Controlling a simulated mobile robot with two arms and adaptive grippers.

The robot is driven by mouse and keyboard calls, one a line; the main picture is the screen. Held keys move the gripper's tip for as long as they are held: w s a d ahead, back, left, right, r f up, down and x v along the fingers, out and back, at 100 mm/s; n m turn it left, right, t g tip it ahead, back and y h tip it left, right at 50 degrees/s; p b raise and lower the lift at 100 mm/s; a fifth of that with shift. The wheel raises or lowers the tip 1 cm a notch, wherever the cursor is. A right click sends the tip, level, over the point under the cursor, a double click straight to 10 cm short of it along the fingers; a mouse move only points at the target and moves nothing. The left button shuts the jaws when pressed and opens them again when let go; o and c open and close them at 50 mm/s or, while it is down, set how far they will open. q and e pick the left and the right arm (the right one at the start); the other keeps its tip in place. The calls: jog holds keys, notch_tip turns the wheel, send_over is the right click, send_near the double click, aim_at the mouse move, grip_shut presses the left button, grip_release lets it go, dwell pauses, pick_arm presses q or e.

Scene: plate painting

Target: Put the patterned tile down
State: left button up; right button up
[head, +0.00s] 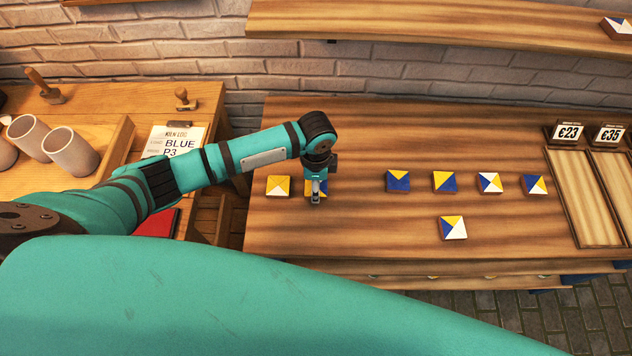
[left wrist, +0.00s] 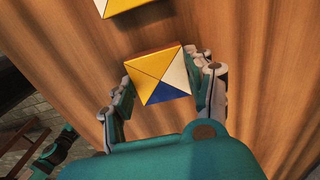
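The patterned tile (left wrist: 161,74), with yellow, white and blue triangles, is between the fingers of my left gripper (left wrist: 168,88) in the left wrist view. The fingers meet it on two opposite sides, so the gripper looks shut on it. In the head view my left gripper (head: 316,196) points down over the display table (head: 340,235), at the left of the tile row, and mostly hides this tile. I cannot tell whether the tile touches the wood. A yellow and white tile (head: 278,186) lies just left of it and also shows in the left wrist view (left wrist: 122,5). My right gripper is out of view.
To the right, several blue, yellow and white tiles (head: 444,181) lie in a row, with one tile (head: 452,228) in front. Wooden trays (head: 585,195) with price signs stand at the far right. A shelf (head: 430,25) hangs above. The table's front middle is clear.

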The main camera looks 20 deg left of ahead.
pick_arm(q)
jog(key=o, duration=0.4)
jog(key=shift+o, duration=0.2)
notch_tip(320, 180, up, 12)
jog(key=shift+r+b, duration=0.15)
jog(key=shift+b, duration=0.3)
